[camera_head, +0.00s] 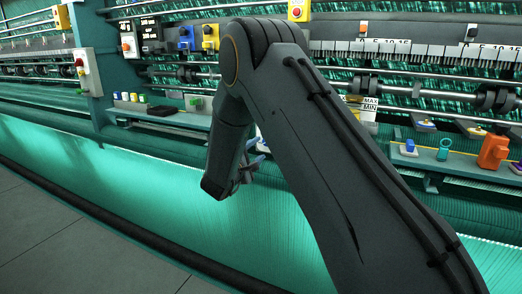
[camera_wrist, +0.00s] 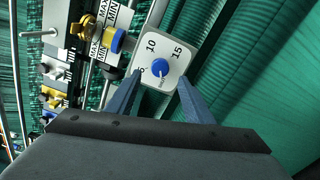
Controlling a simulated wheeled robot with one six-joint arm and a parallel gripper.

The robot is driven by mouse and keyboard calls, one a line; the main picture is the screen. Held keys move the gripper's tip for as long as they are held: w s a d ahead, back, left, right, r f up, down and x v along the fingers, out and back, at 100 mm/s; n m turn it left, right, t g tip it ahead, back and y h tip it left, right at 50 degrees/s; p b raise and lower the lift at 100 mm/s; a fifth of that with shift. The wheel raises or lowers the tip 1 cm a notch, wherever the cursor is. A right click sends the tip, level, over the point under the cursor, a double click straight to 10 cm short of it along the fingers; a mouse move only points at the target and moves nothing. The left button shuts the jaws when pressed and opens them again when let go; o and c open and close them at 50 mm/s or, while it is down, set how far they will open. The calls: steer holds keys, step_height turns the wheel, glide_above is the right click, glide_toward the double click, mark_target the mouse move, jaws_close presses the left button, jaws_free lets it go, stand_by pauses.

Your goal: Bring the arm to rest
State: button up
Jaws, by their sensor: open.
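My arm (camera_head: 300,130) rises from the lower right, bends at the top and hangs down in front of the machine. My gripper (camera_head: 250,165) shows partly behind the forearm in the head view, above the green netting. In the wrist view my gripper (camera_wrist: 160,82) is open, with two blue-grey fingers apart and nothing held. A white dial plate (camera_wrist: 173,50) with a blue knob (camera_wrist: 160,67) and the numbers 5, 10 and 15 appears between and beyond the fingertips. I cannot tell how far the fingertips are from it.
The green netting (camera_head: 130,180) slopes across the front. A shelf at the right carries an orange part (camera_head: 493,151) and a teal ring (camera_head: 445,148). Small coloured parts (camera_head: 131,97) stand on the left ledge. An upright post (camera_head: 88,60) has a button box. Grey floor (camera_head: 60,240) is open at lower left.

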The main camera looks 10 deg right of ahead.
steer(key=shift+s+a, duration=0.15)
steer(key=shift+s, duration=0.1)
